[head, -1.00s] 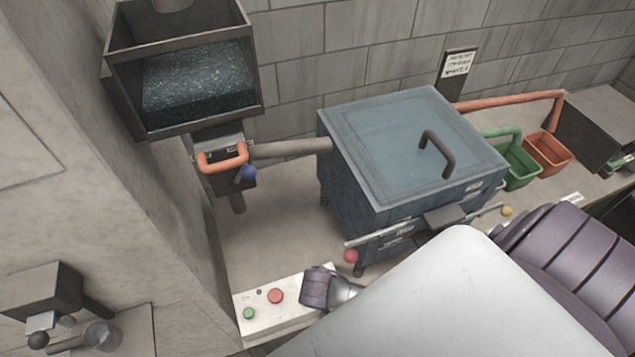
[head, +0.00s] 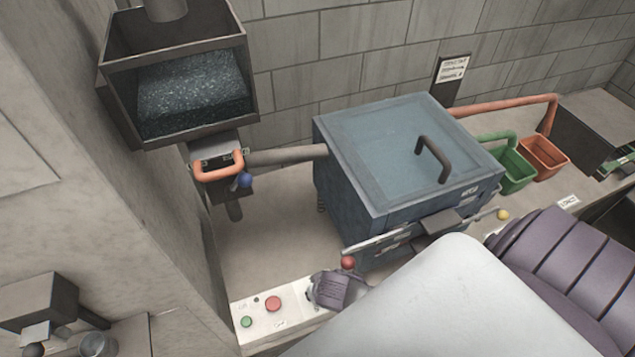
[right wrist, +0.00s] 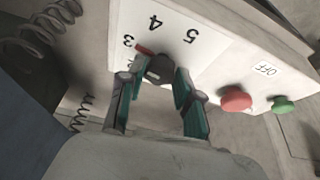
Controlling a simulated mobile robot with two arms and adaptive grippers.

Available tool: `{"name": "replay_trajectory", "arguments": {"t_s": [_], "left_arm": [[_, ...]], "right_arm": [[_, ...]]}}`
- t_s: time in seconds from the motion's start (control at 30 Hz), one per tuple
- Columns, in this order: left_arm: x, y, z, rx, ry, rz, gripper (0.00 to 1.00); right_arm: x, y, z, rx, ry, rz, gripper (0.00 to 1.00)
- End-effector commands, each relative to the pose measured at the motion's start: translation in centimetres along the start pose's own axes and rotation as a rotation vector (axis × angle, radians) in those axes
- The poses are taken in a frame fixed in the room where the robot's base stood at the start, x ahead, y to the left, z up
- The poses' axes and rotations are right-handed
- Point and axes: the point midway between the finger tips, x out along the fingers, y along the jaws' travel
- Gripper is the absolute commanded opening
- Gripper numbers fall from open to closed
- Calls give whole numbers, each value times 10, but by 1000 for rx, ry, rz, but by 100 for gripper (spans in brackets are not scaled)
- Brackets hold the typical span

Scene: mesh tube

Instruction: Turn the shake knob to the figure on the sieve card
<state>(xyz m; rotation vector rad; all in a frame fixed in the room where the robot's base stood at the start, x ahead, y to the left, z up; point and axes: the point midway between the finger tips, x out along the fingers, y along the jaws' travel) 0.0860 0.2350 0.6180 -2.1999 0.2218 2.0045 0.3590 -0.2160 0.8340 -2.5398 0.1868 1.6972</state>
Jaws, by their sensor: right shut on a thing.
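The shake knob (right wrist: 160,69) is dark with a red pointer, on a white panel (right wrist: 222,62) in the right wrist view. The figures 3, 4 and 5 show around it. The pointer's red tip lies between 3 and 4. My right gripper (right wrist: 159,82) is shut on the knob, one teal-padded finger on each side. In the head view my own arm hides the knob and fingers. The sieve card (head: 453,69) hangs on the back wall; its print is too small to read. My left gripper is not in view.
A red button (right wrist: 236,98) and a green button (right wrist: 283,104) sit beside the knob. The blue sieve box (head: 408,160) stands behind the panel, with a red ball-ended lever (head: 348,263) close to my right wrist. A hopper (head: 190,95) is at upper left.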

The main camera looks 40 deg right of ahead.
Motion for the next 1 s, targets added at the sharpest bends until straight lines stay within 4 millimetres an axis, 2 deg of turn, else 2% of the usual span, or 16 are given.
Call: {"name": "replay_trajectory", "arguments": {"t_s": [0.27,0.3,0.4,0.77,0.87,1.0], "left_arm": [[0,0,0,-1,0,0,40],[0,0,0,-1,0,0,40],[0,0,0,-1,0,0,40],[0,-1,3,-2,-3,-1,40],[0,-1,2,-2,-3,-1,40],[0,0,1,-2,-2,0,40]], "right_arm": [[0,1,0,1,0,2,0],[0,1,0,1,0,2,41],[0,1,0,1,0,2,57],[-3,0,0,2,0,1,59],[-12,0,0,2,1,-1,59],[-39,0,0,1,1,-1,59]]}}
